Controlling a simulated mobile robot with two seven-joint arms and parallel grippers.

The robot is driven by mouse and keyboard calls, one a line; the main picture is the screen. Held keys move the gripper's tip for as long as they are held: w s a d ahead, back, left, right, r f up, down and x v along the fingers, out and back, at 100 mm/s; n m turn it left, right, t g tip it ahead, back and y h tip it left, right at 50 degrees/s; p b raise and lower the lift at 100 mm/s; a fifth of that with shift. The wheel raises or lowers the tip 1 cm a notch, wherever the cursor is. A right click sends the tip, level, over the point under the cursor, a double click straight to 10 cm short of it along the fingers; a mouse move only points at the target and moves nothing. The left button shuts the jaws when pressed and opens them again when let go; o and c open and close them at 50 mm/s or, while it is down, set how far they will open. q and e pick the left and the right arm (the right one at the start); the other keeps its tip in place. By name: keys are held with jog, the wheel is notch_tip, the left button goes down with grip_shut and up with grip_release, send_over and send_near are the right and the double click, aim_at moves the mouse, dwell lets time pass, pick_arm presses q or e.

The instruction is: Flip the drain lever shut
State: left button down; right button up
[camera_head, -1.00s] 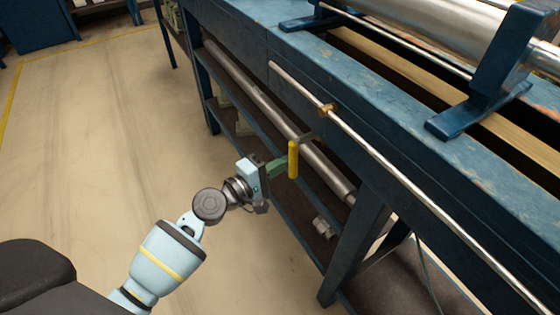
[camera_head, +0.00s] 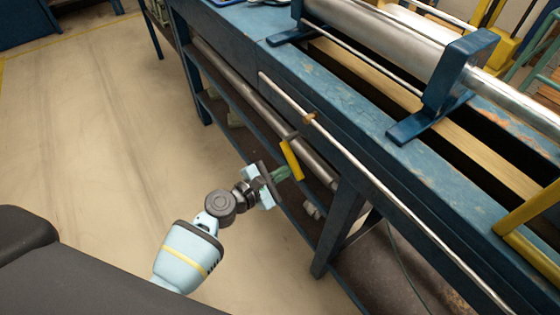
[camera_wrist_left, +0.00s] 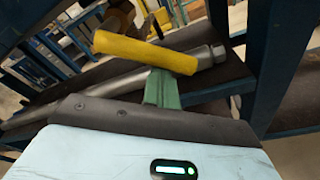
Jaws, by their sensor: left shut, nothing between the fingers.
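The drain lever has a yellow handle (camera_head: 291,159) and sits at the front of the blue bench; in the head view the handle is tilted, its lower end to the right. In the left wrist view the yellow handle (camera_wrist_left: 145,51) lies across the picture, just beyond the fingers. My left gripper (camera_head: 284,174) has green fingers and is shut and empty. Its tips are at the handle's lower part, touching or very close. The fingers (camera_wrist_left: 161,90) also show in the left wrist view, below the handle. My right gripper is not in view.
The blue bench (camera_head: 350,142) carries a long metal cylinder (camera_head: 390,42) in blue supports. A thin rod (camera_head: 370,180) runs along its front edge. A grey pipe (camera_head: 240,85) lies below. A bench leg (camera_head: 338,228) stands right of my gripper. The floor at left is clear.

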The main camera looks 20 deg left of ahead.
aim_at(295, 167)
pick_arm(q)
jog(key=r+n+p, duration=0.1)
jog(key=d+n+p, duration=0.1)
jog(key=r+n+p, duration=0.1)
jog(key=p, duration=0.1)
jog(key=shift+s+d+r+h, duration=0.25)
jog(key=shift+s+r+h, duration=0.05)
jog(key=shift+s, duration=0.1)
jog(key=shift+s+d+r+n+g+p, duration=0.25)
jog(key=shift+r+n+p, duration=0.2)
jog(key=shift+n+p, duration=0.35)
jog(key=shift+s+d+r+n+g+p, duration=0.2)
jog(key=shift+r+n+p, duration=0.25)
jog(key=shift+p, duration=0.55)
jog(key=shift+f, duration=0.1)
